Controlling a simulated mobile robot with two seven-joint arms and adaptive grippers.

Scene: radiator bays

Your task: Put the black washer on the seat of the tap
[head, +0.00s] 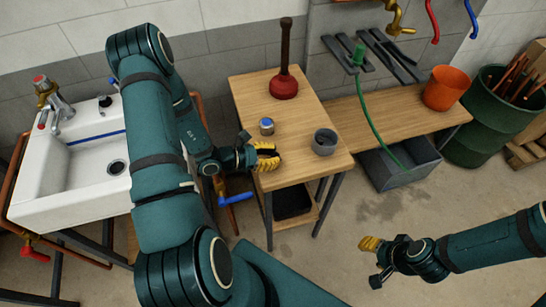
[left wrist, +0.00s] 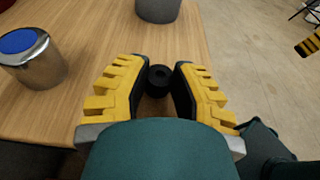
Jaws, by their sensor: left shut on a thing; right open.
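My left gripper (head: 268,157) is at the front left part of the small wooden table. In the left wrist view its yellow fingers (left wrist: 160,88) are closed on the black washer (left wrist: 159,80), a small thick ring with a hole. The washer cannot be made out in the head view. At the white sink (head: 85,150) on the left stands a tap with a red top (head: 52,100). A small dark fitting (head: 105,102) is on the sink's back rim; I cannot tell whether it is the tap seat. My right gripper (head: 370,245) is open and empty above the floor.
On the table (head: 310,95) stand a blue-topped metal cap (head: 267,126), a grey cup (head: 325,142) and a red plunger (head: 284,86). A bench (head: 400,115) with an orange pot (head: 444,90) is to the right. My left arm crosses before the sink's right side.

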